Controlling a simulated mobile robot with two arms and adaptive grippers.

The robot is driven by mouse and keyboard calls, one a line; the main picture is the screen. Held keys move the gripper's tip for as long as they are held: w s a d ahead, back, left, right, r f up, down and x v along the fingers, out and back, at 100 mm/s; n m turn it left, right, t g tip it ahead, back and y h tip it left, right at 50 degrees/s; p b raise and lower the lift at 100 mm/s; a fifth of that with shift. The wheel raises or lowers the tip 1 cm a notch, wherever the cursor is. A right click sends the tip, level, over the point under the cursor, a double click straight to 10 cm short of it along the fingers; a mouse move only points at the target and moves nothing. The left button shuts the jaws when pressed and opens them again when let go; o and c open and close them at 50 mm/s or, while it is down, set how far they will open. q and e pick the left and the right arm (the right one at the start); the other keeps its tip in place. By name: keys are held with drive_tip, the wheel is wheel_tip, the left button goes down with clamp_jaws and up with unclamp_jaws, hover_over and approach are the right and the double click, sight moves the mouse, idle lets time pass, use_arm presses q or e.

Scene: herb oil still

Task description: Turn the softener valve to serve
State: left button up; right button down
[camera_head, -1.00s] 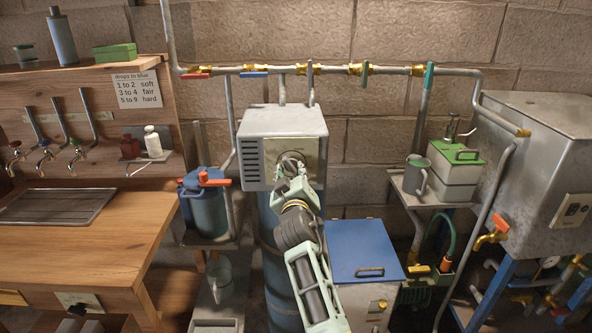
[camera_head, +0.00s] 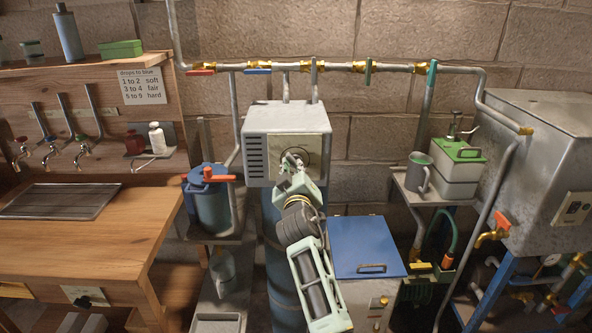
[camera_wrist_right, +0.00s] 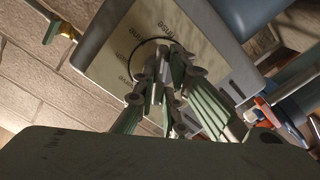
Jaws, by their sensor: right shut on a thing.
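The softener valve head is a grey box (camera_head: 258,119) with side vents, on top of a blue cylinder (camera_head: 279,245). Its front has a pale dial plate (camera_head: 311,145) with a dark ring, also in the right wrist view (camera_wrist_right: 180,25), where small words stand around the ring. My right gripper (camera_head: 294,161) is at the middle of this plate, shut on the valve's knob; its fingers also show in the right wrist view (camera_wrist_right: 165,85). The fingers hide most of the knob, so its pointing direction is unclear. My left gripper is not in view.
A pipe (camera_head: 340,66) with several coloured valve levers runs above the box. A blue-lidded bin (camera_head: 365,245) stands right of the cylinder. A blue canister (camera_head: 209,205) with a red handle stands left. A wooden bench (camera_head: 110,235) is further left.

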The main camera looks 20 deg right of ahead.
drive_tip(key=n+p, duration=0.3)
drive_tip(key=n, duration=0.5)
drive_tip(key=n+p, duration=0.4)
drive_tip(key=n, duration=0.3)
drive_tip(key=n+p, duration=0.4)
drive_tip(key=n, duration=0.4)
drive_tip(key=shift+r+n, duration=0.3)
drive_tip(key=shift+r, duration=0.05)
idle(0.4)
drive_tip(key=c, duration=1.8)
unclamp_jaws()
